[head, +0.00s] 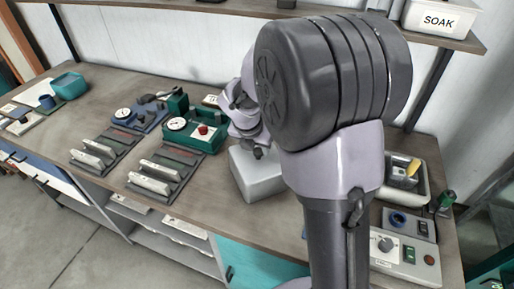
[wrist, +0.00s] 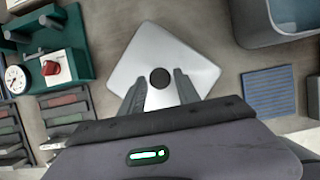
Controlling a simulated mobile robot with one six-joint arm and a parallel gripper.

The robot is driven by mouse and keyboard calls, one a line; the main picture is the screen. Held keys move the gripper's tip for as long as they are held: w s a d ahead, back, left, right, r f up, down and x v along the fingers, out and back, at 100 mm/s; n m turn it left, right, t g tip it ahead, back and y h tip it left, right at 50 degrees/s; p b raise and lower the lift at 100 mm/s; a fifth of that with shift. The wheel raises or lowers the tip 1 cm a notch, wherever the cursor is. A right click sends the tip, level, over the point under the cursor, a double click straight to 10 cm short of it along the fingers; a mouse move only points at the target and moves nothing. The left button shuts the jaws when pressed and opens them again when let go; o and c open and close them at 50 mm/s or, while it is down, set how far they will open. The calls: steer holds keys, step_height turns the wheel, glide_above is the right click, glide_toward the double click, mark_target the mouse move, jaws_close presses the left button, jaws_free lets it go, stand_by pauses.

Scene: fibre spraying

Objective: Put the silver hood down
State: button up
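The silver hood (head: 262,178) is a pale metal box with a black round knob on top. It appears to rest on the bench near the front edge, beside the green unit. In the wrist view the hood (wrist: 193,57) lies right below my gripper (wrist: 159,84), turned at an angle. The fingers are apart, one on each side of the black knob (wrist: 161,77), with a gap showing between them and the knob. In the head view my arm hides part of the hood's right side, and the fingertips are hard to make out.
A green unit with a gauge and red knob (head: 203,130) stands left of the hood. Racks with pale bars (head: 150,184) lie further left. A grey tray with a yellow item (head: 404,186) and a control box (head: 407,258) are on the right. A shelf with a SOAK bin (head: 438,20) hangs above.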

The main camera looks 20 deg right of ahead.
steer(key=shift+o, duration=0.6)
steer(key=p+v, duration=0.5)
steer(key=v, duration=0.7)
steer(key=s+a+r+m+t+y, duration=0.1)
steer(key=s+a+r+m, duration=0.1)
steer(key=s+m, duration=0.5)
steer(key=s+a+r+m+y, duration=0.2)
steer(key=s+a+m, duration=0.3)
steer(key=m, duration=0.9)
steer(key=s+a+r+m+t+y, duration=0.1)
steer(key=s+a+r+m+y, duration=0.1)
steer(key=s+m, duration=0.8)
steer(key=shift+s+a+r+t, duration=0.2)
steer(key=shift+a+r+t, duration=0.1)
steer(key=shift+a+r, duration=0.5)
steer(key=shift+f, duration=0.25)
